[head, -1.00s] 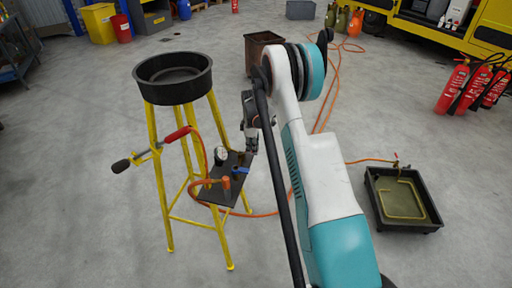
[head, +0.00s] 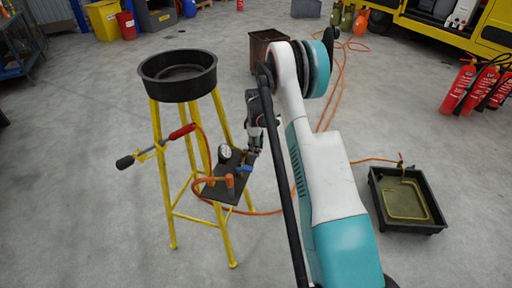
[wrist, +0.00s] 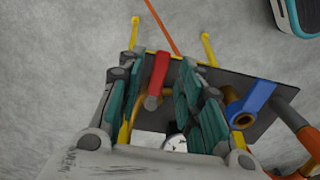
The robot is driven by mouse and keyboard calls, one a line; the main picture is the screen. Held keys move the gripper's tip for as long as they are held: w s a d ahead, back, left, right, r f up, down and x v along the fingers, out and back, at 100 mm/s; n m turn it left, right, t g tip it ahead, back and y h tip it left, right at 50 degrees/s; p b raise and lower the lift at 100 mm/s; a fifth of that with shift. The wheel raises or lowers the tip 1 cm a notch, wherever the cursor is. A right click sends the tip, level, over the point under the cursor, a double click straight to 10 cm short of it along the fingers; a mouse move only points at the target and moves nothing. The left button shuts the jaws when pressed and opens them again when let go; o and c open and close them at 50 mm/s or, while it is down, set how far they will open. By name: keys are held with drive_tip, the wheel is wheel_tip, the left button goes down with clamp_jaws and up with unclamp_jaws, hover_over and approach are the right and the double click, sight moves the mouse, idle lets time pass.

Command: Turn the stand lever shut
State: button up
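The yellow stand (head: 163,188) carries a small dark plate (head: 215,191) with a gauge (head: 224,151), which also shows in the wrist view (wrist: 175,143). A red lever (wrist: 158,72) and a blue lever (wrist: 254,100) are on the plate in the wrist view; the blue one also shows in the head view (head: 244,169). My gripper (head: 251,158) is at the plate's far right edge. In the wrist view my gripper (wrist: 156,68) is open, its fingers on either side of the red lever, with gaps visible. Contact cannot be told. The red lever is hidden in the head view.
An orange hose (head: 270,212) runs over the floor. A black tray (head: 405,225) lies at right, a brown bin (head: 263,48) behind. Floor around the stand is mostly clear.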

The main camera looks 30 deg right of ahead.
drive_tip(key=shift+r, duration=0.1)
wheel_tip(320, 180, up, 12)
idle(0.6)
idle(0.4)
drive_tip(key=s+a+r+m+t+h, duration=0.1)
drive_tip(key=s+a+r+m+t, duration=0.1)
drive_tip(key=s+a+r, duration=0.55)
drive_tip(key=s+a+r+m+t, duration=0.15)
drive_tip(key=s+a+r, duration=0.35)
drive_tip(key=r, duration=0.6)
drive_tip(key=s+a+m+t, duration=0.1)
drive_tip(key=s+a, duration=0.3)
drive_tip(key=s, duration=0.3)
drive_tip(key=s+a+m+t, duration=0.1)
drive_tip(key=s+a+m, duration=0.1)
drive_tip(key=s+a, duration=0.2)
drive_tip(key=s+a+r+m+t+y, duration=0.1)
drive_tip(key=s+a, duration=0.4)
drive_tip(key=s, duration=0.5)
drive_tip(key=shift+s+m+t, duration=0.35)
drive_tip(key=shift+s, duration=0.05)
